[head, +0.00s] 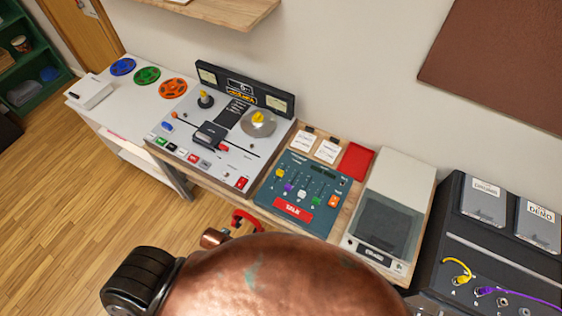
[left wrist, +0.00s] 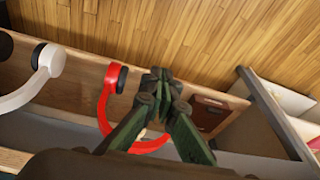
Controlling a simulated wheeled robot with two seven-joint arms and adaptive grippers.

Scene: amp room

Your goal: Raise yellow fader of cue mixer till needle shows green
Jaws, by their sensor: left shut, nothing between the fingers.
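The cue mixer is a teal panel (head: 263,192) on the wooden bench in the head view, with several coloured faders and a red label at its front. Its yellow fader (head: 279,173) is the leftmost knob. A dark strip lies at the mixer's top edge; I cannot make out a needle there. My left gripper (left wrist: 160,78) shows in the left wrist view with its green fingers together and empty. It is beside the red headphones (left wrist: 106,112) at the bench front, away from the yellow fader. My right gripper is in neither view.
A tape deck (head: 180,125) with two meters stands left of the mixer, and a grey-lidded unit (head: 400,185) stands right. A dark patch box (head: 470,215) is at far right. White headphones (left wrist: 38,82) hang near the red ones. My copper arm covers the head view's bottom.

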